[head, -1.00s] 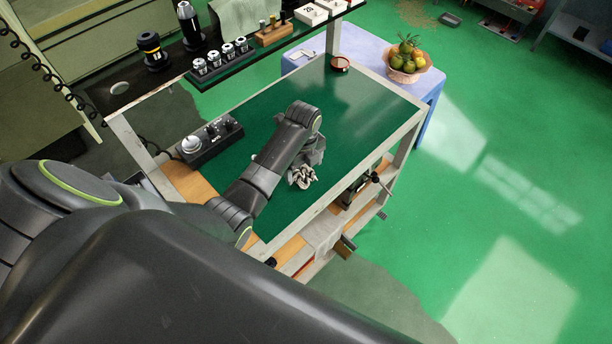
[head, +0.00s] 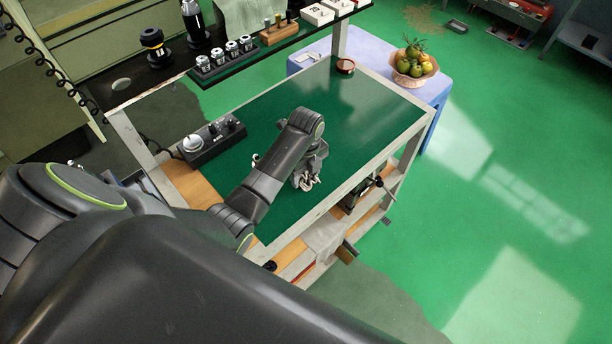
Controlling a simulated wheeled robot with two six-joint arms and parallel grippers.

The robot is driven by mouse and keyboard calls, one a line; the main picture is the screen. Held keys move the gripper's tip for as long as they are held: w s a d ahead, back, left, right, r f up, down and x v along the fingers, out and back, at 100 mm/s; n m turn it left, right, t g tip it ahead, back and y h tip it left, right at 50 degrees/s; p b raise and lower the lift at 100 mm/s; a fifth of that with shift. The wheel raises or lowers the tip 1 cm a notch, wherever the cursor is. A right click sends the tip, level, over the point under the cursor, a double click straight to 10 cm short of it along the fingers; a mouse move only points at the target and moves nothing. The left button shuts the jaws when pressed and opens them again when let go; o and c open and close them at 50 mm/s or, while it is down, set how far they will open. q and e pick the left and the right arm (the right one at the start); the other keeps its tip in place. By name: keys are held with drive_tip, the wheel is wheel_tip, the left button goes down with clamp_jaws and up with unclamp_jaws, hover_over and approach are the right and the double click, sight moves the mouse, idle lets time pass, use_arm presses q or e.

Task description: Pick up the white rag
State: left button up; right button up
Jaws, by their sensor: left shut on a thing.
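The white rag (head: 307,185) is a small crumpled whitish bundle on the green top of the cart, near its front edge. My left gripper (head: 308,181) points down over it and is shut on it. The gripper and wrist hide much of the rag, and I cannot tell whether it still touches the mat. My right gripper is not in view.
A black control box (head: 212,139) with knobs stands left of my left arm on the cart. A small reddish-brown round dish (head: 345,66) sits at the far corner. The green mat (head: 365,115) is clear to the right. A fruit bowl (head: 412,75) stands on the blue table beyond.

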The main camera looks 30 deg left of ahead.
sight(306, 174)
use_arm(q)
drive_tip(key=shift+r, duration=0.3)
wheel_tip(306, 174, up, 6)
drive_tip(key=shift+w+b, duration=0.1)
drive_tip(key=shift+b, duration=0.65)
drive_tip(key=shift+r+p, duration=1.15)
drive_tip(key=shift+r, duration=0.6)
